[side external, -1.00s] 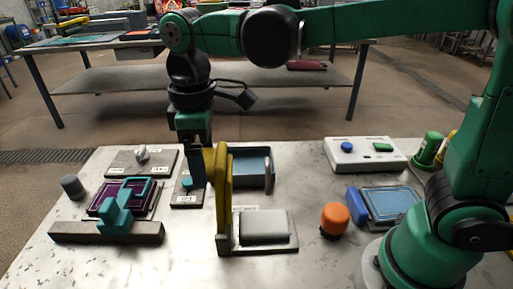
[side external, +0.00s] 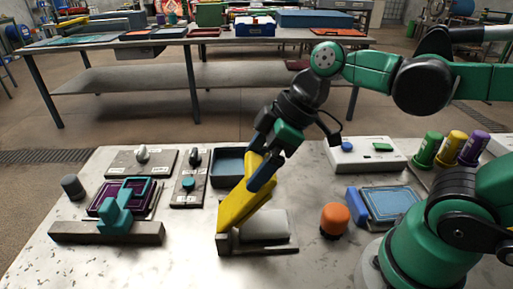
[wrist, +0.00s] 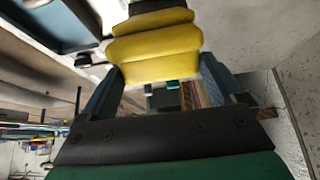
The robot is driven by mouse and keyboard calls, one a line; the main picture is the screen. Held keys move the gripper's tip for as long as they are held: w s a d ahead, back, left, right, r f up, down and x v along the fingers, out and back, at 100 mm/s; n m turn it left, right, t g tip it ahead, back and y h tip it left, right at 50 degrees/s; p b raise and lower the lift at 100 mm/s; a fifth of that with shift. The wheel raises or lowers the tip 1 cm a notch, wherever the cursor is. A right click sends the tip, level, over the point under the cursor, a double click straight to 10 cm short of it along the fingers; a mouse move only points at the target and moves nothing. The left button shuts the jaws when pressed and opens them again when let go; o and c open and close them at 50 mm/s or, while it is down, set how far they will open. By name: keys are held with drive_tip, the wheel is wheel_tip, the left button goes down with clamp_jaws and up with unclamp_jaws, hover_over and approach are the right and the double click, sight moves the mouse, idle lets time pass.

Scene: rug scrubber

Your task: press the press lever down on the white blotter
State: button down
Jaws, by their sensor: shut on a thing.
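The yellow press lever (side external: 238,206) is hinged at the left of its grey base and leans to the right, tilted over the white blotter (side external: 266,226). The blotter lies on the base plate, and the lever hides part of its left side. My gripper (side external: 262,172) is shut on the upper end of the lever. In the wrist view the yellow lever (wrist: 155,45) lies between the fingers of my gripper (wrist: 160,85). The lever is raised above the blotter at a slant.
An orange knob (side external: 335,219) stands just right of the press. A blue pad (side external: 391,204) lies further right. A teal stamp press (side external: 118,213) and a switch plate (side external: 189,187) are on the left. An open dark blue tray (side external: 229,163) is behind the lever.

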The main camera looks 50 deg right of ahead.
drive_tip(key=s+d+f, duration=0.4)
drive_tip(key=f, duration=0.2)
drive_tip(key=shift+s+d, duration=0.35)
drive_tip(key=shift+f, duration=0.1)
idle(0.4)
unclamp_jaws()
wheel_tip(320, 180, up, 20)
idle(0.5)
